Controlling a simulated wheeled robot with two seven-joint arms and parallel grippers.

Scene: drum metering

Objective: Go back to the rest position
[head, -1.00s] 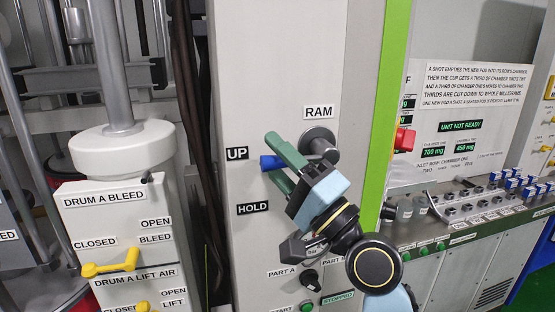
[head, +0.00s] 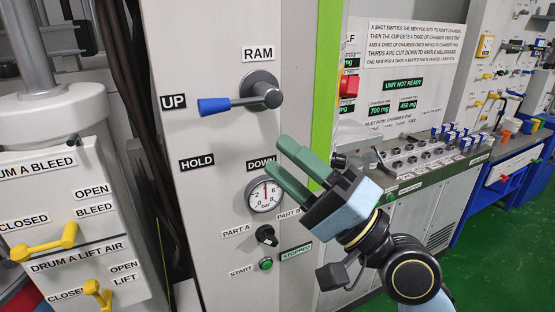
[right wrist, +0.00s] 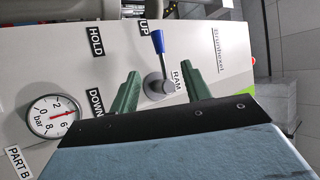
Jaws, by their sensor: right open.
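My right gripper (head: 284,163) is open and empty in the head view, in front of the ram panel just below and right of the ram lever. Its green fingers are apart, with the lever (head: 230,103) clear of them. The blue-handled lever points left at the UP label (head: 173,102). In the right wrist view the lever (right wrist: 158,48) and its grey hub show beyond and between the two green fingers (right wrist: 160,88). My left gripper is not in view.
A pressure gauge (head: 264,195), a black PART knob (head: 266,236) and a green start button (head: 265,263) sit low on the panel. Yellow valve handles (head: 46,243) are at left. A bench with blue-capped fittings (head: 448,137) stands at right; green floor (head: 500,250) is open there.

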